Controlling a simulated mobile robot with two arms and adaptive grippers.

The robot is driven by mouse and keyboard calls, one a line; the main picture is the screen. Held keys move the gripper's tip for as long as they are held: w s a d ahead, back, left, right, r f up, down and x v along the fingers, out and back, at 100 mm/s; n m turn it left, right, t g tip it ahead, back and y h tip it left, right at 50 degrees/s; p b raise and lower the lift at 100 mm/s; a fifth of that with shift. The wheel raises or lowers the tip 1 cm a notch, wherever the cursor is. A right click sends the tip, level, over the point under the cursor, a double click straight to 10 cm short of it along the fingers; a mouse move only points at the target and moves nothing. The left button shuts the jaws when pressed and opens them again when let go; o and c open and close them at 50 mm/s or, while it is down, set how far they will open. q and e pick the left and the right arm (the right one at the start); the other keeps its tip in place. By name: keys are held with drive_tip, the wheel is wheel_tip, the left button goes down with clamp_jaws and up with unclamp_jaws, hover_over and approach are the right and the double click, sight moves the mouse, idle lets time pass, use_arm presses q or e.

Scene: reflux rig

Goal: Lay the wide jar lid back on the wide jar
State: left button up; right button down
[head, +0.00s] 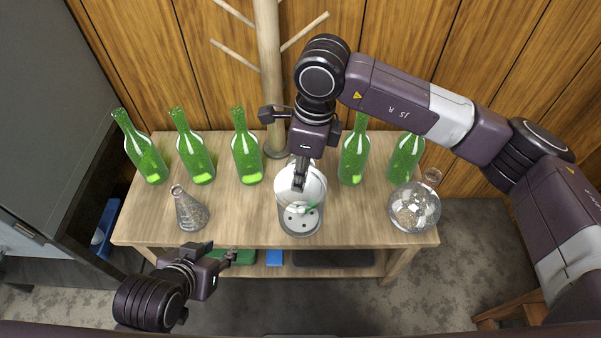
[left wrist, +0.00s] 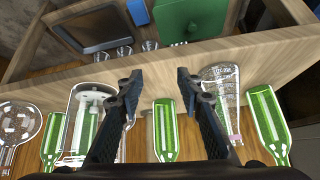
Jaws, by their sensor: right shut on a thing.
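The wide jar (head: 301,228) is clear glass and stands upright at the middle of the table's front half, with pale bits and something green inside. My right gripper (head: 300,184) is over it, shut on the pale, round wide jar lid (head: 316,186). The lid covers the back part of the jar in the head view; I cannot tell whether it touches the rim. The jar also shows in the left wrist view (left wrist: 75,130), partly behind a finger. My left gripper (head: 231,257) is open and empty in front of the table; its fingers show apart in the left wrist view (left wrist: 157,80).
A conical flask (head: 191,213) stands left of the jar and a round flask (head: 415,208) right. Several green bottles (head: 246,160) line the back of the wooden table (head: 250,215). A wooden stand (head: 269,60) rises behind. A lower shelf holds a green box (left wrist: 190,18) and a dark tray (left wrist: 85,25).

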use_arm(q)
drive_tip(key=shift+w+d+r+t, duration=0.2)
drive_tip(key=shift+w+r+t, duration=0.1)
drive_tip(key=shift+w+r, duration=0.25)
drive_tip(key=shift+w+d+r+t, duration=0.15)
drive_tip(key=shift+w+r+t, duration=0.2)
drive_tip(key=shift+w, duration=0.4)
use_arm(e)
drive_tip(key=shift+f, duration=0.1)
use_arm(q)
drive_tip(key=shift+w+d+b, duration=0.1)
drive_tip(key=shift+w+b, duration=0.1)
drive_tip(key=shift+b, duration=0.1)
use_arm(e)
drive_tip(key=shift+f, duration=0.1)
use_arm(q)
drive_tip(key=shift+w+d+r+t+h, duration=0.25)
drive_tip(key=shift+w+r+t, duration=0.2)
drive_tip(key=shift+w+r, duration=0.15)
drive_tip(key=shift+w+d+r+t+h, duration=0.15)
drive_tip(key=shift+w+d+r+t, duration=0.1)
drive_tip(key=shift+w+r+t, duration=0.25)
drive_tip(key=shift+w+r+b, duration=0.15)
drive_tip(key=shift+w+b, duration=0.05)
drive_tip(key=shift+b, duration=0.1)
use_arm(e)
drive_tip(key=shift+f, duration=0.1)
